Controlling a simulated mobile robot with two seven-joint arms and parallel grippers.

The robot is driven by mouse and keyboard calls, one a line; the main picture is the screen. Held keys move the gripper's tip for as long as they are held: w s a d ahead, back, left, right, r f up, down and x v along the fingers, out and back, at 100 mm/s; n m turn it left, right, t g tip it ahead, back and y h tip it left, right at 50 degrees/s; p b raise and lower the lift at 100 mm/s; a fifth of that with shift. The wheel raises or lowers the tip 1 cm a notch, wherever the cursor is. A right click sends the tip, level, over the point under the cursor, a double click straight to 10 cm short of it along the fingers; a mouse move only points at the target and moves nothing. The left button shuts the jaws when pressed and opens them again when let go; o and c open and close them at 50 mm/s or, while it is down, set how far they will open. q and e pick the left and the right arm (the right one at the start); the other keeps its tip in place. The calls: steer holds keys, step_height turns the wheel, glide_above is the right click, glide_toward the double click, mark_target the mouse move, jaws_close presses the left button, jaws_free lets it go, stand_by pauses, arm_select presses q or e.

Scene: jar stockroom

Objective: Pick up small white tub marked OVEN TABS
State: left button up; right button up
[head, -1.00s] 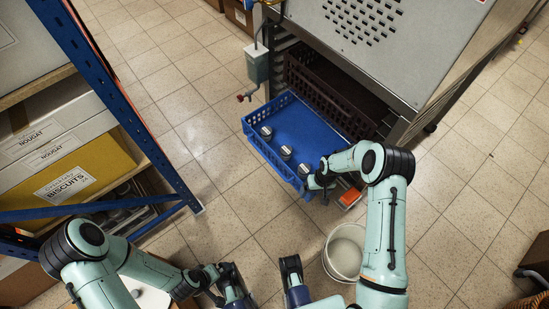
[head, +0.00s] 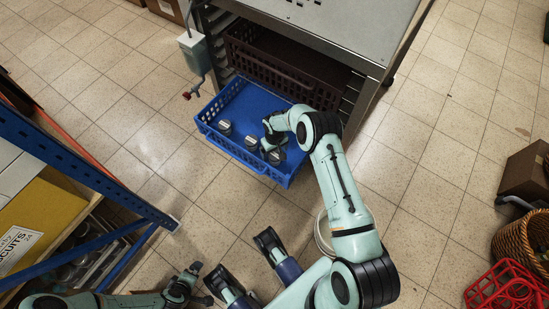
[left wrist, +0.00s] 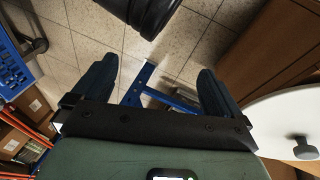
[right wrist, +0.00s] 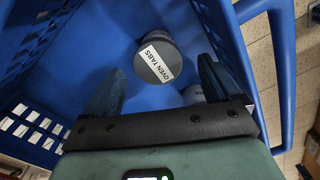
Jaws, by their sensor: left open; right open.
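In the right wrist view a small round tub (right wrist: 159,62) with a dark grey lid and a white OVEN TABS label stands in the blue crate. My open right gripper (right wrist: 163,88) has a finger to each side, short of the tub; nothing is between the fingertips.
A dark brown crate (head: 262,52) sits behind the blue one, under a metal unit (head: 345,22). A blue-framed shelf (head: 70,155) stands at left. A white bucket (head: 322,232) is partly hidden behind my right arm. A red basket (head: 508,287) is at lower right.

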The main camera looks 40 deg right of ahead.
mark_target(275, 154)
steer(key=shift+f, duration=0.35)
steer(key=f, duration=0.2)
steer(key=f+b, duration=0.1)
steer(key=shift+s+d+f, duration=0.1)
steer(key=shift+s+f, duration=0.1)
steer(key=shift+f, duration=0.15)
steer(key=shift+f+b, duration=0.3)
steer(key=shift+f, duration=0.15)
arm_select(q)
steer(key=s+f, duration=0.2)
steer(key=shift+a+f+g, duration=0.3)
steer(key=shift+f+g, duration=0.05)
steer(key=shift+g, duration=0.05)
arm_select(e)
steer(key=c, duration=1.2)
steer(key=shift+r, duration=0.15)
steer(key=shift+c, duration=0.2)
